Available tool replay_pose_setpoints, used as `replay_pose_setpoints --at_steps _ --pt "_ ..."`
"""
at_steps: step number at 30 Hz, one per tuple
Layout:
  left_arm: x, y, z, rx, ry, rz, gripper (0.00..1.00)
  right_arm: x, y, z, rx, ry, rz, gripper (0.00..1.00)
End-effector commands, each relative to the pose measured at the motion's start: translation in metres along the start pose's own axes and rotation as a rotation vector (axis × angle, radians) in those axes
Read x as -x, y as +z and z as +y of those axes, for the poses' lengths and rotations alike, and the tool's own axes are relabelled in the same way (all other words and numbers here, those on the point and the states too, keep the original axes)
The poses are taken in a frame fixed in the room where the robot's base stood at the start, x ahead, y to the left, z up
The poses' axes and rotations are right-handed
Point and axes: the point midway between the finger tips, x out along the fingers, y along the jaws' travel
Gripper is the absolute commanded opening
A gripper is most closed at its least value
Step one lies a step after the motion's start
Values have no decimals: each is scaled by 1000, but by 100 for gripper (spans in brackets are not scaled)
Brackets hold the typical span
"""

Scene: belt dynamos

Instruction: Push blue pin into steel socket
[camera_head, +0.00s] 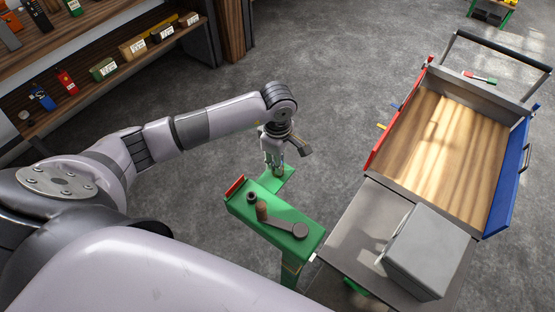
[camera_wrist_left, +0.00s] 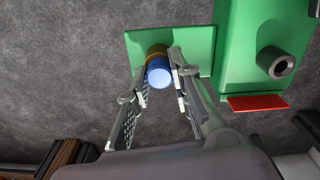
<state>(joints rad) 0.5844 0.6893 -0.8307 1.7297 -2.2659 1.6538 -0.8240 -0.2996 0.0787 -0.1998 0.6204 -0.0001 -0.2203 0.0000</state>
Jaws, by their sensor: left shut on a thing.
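The blue pin (camera_wrist_left: 159,77) shows end-on in the left wrist view, with an orange-brown band behind its blue end. My left gripper (camera_wrist_left: 166,82) is shut on the pin, one finger on each side, over a small green plate (camera_wrist_left: 190,42). In the head view my left gripper (camera_head: 273,160) points down above that plate (camera_head: 283,186), beside the green stand (camera_head: 262,228). The steel socket (camera_wrist_left: 277,63) is a dark round ring on the green stand, to the right of the pin in the wrist view. It also shows in the head view (camera_head: 252,197). My right gripper is not in view.
A crank with a wooden handle (camera_head: 262,211) lies on the stand, close to the socket. A red block (camera_head: 235,187) sits at the stand's end. A grey box (camera_head: 428,252) and a wood-floored tray (camera_head: 440,150) are at the right. Shelves (camera_head: 110,55) stand upper left.

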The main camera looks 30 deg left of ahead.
Motion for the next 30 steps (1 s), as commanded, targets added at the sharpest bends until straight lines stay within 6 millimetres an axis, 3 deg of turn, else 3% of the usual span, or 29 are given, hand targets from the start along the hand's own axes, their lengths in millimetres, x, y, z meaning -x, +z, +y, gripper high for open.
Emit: replay_pose_setpoints --at_steps 21,30 --pt "42 0 0 0 1 1 0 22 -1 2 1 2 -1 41" --pt "45 0 0 0 0 1 0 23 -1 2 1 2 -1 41"
